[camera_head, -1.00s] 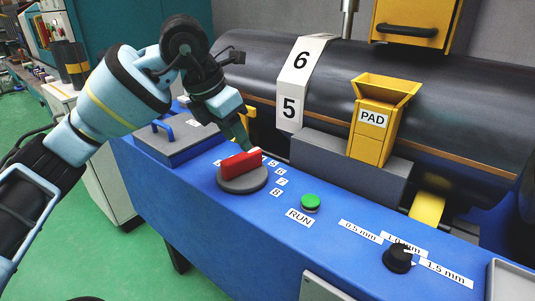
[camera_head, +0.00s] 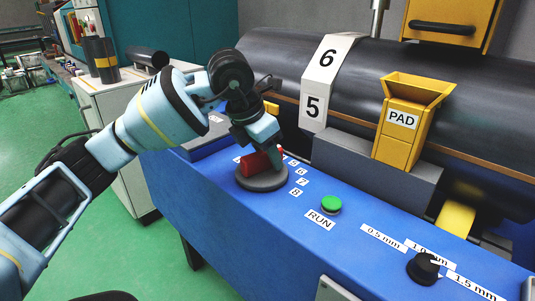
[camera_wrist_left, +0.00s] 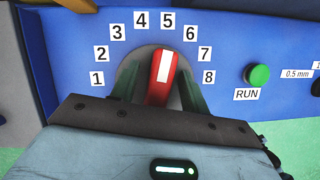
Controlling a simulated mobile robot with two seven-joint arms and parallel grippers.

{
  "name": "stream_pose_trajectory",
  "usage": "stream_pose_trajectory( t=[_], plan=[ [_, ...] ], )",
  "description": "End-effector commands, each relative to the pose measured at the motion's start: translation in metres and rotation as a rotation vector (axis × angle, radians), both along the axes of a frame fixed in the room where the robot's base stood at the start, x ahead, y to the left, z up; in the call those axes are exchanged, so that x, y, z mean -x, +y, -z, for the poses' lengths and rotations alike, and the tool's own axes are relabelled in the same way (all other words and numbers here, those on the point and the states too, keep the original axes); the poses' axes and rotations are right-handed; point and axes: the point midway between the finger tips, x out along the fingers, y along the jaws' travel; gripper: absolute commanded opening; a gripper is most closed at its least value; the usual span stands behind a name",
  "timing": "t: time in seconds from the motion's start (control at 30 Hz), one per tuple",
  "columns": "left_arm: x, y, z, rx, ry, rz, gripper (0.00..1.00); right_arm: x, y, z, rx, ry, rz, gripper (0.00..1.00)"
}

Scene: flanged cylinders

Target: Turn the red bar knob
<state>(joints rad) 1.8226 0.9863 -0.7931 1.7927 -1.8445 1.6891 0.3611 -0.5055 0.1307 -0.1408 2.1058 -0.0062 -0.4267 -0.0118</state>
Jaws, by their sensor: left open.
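The red bar knob (camera_head: 256,163) sits on a round grey disc (camera_head: 262,181) on the blue console. In the wrist view the red bar (camera_wrist_left: 160,88) has a white stripe, which points close to the 5 on a dial of numbers from 1 to 8. My left gripper (camera_head: 270,142) is over the knob from behind and hides part of the bar. In the wrist view its open fingers (camera_wrist_left: 158,82) stand one on each side of the bar, with a gap visible at least on the right side. My right gripper is not in view.
A green RUN button (camera_head: 331,204) and a black thickness knob (camera_head: 424,267) lie to the right on the console. A yellow PAD hopper (camera_head: 411,120) and a dark roller (camera_head: 285,75) stand behind. The console top between knob and button is clear.

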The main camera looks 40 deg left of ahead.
Motion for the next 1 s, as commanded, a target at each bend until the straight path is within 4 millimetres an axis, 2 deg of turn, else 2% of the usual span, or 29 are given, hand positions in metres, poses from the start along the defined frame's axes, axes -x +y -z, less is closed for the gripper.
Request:
stream_pose_trajectory(
  t=[0.23, 0.6, 0.77, 1.0],
  plan=[
    [0.0, 0.0, 0.001, 0.0, 0.0, 0.0, 0.45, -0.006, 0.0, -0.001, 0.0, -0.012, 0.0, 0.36],
    [0.0, 0.0, 0.001, 0.0, 0.0, 0.001, 0.01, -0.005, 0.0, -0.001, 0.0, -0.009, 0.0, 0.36],
    [0.0, -0.001, -0.001, 0.0, 0.002, 0.033, 0.01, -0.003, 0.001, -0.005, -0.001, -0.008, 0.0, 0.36],
    [0.002, -0.003, -0.003, 0.002, 0.002, 0.228, 0.01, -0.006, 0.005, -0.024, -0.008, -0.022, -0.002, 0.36]
  ],
)
